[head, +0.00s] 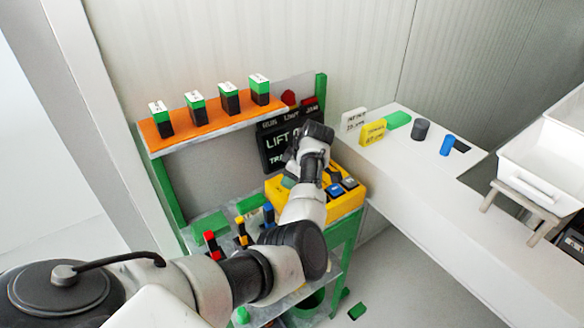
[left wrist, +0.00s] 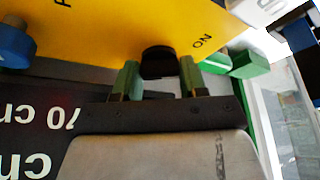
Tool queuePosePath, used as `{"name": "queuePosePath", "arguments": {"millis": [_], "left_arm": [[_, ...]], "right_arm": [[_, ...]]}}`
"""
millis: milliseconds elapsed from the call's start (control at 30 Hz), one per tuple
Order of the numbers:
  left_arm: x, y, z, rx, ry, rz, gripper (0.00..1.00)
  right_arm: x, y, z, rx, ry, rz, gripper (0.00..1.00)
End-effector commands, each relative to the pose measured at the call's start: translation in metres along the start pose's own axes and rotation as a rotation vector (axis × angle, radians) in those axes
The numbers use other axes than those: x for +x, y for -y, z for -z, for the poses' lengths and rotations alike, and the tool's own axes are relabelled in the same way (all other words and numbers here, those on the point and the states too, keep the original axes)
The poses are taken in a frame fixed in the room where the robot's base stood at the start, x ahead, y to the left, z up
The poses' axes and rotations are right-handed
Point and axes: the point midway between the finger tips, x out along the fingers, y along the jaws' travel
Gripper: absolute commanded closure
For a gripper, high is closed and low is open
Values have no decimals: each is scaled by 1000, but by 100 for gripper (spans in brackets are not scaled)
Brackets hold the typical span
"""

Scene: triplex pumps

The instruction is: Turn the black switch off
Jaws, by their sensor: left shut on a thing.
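The yellow control box (head: 345,207) stands on the green-framed stand in the head view, and its face with printed lettering fills the top of the left wrist view (left wrist: 110,25). The black switch (left wrist: 157,62) is a dark rounded knob on that face, near the word "ON". My left gripper (left wrist: 159,68) has a green finger on each side of the knob and is shut on it. In the head view my left gripper (head: 288,181) is at the left part of the box, and my wrist hides the switch there. My right gripper is not in view.
A black lettered sign (head: 278,143) stands behind. An orange shelf (head: 220,118) holds several green-and-black blocks. A white counter (head: 440,190) with small blocks runs to the right.

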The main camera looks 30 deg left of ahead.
Motion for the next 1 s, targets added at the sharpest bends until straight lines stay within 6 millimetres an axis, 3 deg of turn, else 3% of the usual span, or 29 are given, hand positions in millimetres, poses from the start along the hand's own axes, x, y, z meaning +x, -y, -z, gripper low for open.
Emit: {"name": "queuePosePath", "arguments": {"millis": [33,400,1000], "left_arm": [[-7,0,4,39,-4,-19,81],[-5,2,4,334,-3,-141,81],[-3,2,3,538,-3,-230,81]], "right_arm": [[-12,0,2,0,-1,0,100],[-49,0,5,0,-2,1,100],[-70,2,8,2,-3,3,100]]}}
